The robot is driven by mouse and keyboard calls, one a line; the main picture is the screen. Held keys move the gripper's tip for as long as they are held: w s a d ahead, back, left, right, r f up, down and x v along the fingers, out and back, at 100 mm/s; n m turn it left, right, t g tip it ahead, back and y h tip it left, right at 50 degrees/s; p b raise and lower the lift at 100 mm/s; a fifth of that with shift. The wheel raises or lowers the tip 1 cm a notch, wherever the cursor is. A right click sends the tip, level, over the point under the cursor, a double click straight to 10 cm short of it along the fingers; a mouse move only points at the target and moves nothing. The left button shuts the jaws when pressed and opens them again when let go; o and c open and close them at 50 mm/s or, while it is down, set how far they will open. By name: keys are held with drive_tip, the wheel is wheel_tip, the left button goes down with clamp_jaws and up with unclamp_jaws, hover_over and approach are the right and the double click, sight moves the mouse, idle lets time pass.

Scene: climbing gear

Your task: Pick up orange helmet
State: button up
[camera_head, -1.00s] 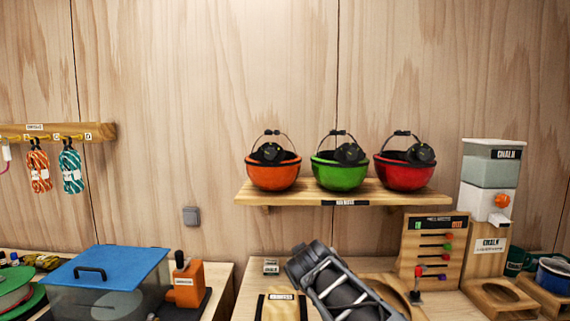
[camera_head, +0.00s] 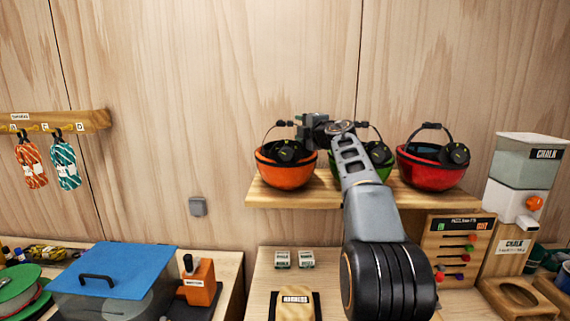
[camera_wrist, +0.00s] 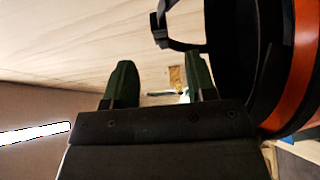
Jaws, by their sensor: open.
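The orange helmet (camera_head: 285,174) sits bowl-like, open side up, at the left end of the wall shelf, with its dark strap looped above it. My gripper (camera_head: 298,130) is in front of the shelf in the head view, at strap height near the helmet's upper right. In the wrist view its two green fingers (camera_wrist: 161,80) are apart with nothing between them. The orange helmet's rim and dark inside (camera_wrist: 301,65) fill the right edge there, beside the fingers, and its strap (camera_wrist: 165,35) hangs beyond them. Whether anything touches is unclear.
A green helmet (camera_head: 378,171), partly hidden by my arm, and a red helmet (camera_head: 430,176) share the wooden shelf (camera_head: 270,198). A chalk dispenser (camera_head: 527,175) stands to the right. A blue-lidded box (camera_head: 115,275) is on the bench at lower left.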

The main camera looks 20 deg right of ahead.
sight(292, 124)
drive_tip(key=w+p, duration=0.3)
drive_tip(key=w, duration=0.3)
drive_tip(key=shift+w+a, duration=0.1)
drive_tip(key=shift+c, duration=0.4)
clamp_jaws()
